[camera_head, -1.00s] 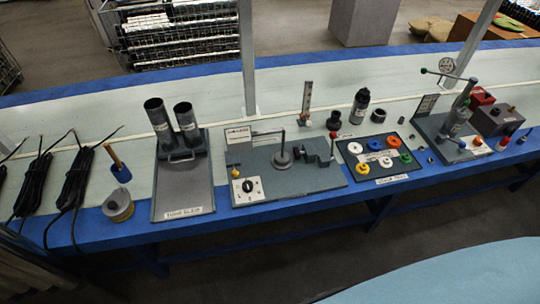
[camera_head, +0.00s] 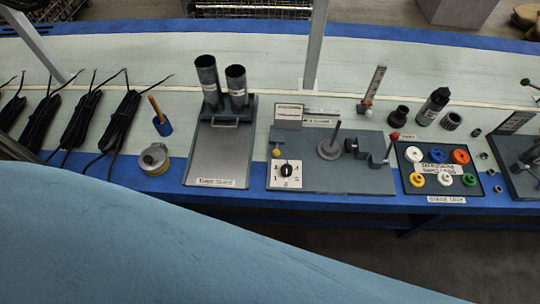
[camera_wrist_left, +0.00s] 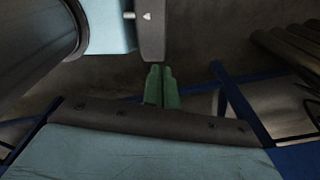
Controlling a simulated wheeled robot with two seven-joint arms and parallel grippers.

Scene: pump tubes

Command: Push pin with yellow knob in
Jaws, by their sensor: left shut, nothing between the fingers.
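The pin's small yellow knob (camera_head: 276,152) stands at the left front of a grey fixture plate (camera_head: 330,178), just behind a white dial panel (camera_head: 283,182) with a black selector knob. The pin itself is too small to make out. My left gripper (camera_wrist_left: 161,88) shows only in the wrist view, its green fingers shut together and empty. It is apart from the fixture, with dark floor and blue bench framing behind it. My right gripper is in neither current view.
Left of the fixture is a grey stand (camera_head: 222,160) with two upright tubes. To the right is a dark tray (camera_head: 404,184) of coloured rings. A red-knobbed lever (camera_head: 394,136) stands between. Several black cable bundles (camera_head: 118,123) lie at the left.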

